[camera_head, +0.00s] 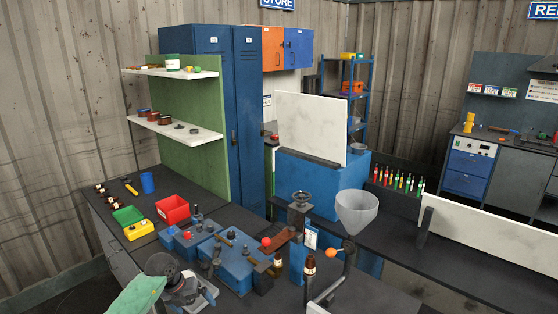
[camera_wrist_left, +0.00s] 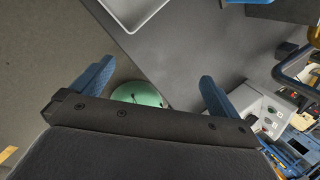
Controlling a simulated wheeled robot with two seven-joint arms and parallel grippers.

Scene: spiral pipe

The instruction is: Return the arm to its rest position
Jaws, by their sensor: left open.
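My left gripper (camera_wrist_left: 156,84) is open, with its two blue fingers spread wide and nothing held between them in the left wrist view. In the head view my left arm comes in at the bottom left, with a green link and a grey and dark wrist, and the left gripper (camera_head: 184,290) is low by the bench's near edge. Its fingertips are hard to make out there. A white tray (camera_wrist_left: 137,12) lies beyond the fingers in the left wrist view. My right gripper is not in view.
A blue machine (camera_head: 240,268) with levers stands right of my left wrist. Beyond are a red bin (camera_head: 172,210), a green bin (camera_head: 128,215) and a yellow box (camera_head: 138,230). A grey funnel (camera_head: 356,210) and brown bottles stand further right. Dark floor is open at the lower left.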

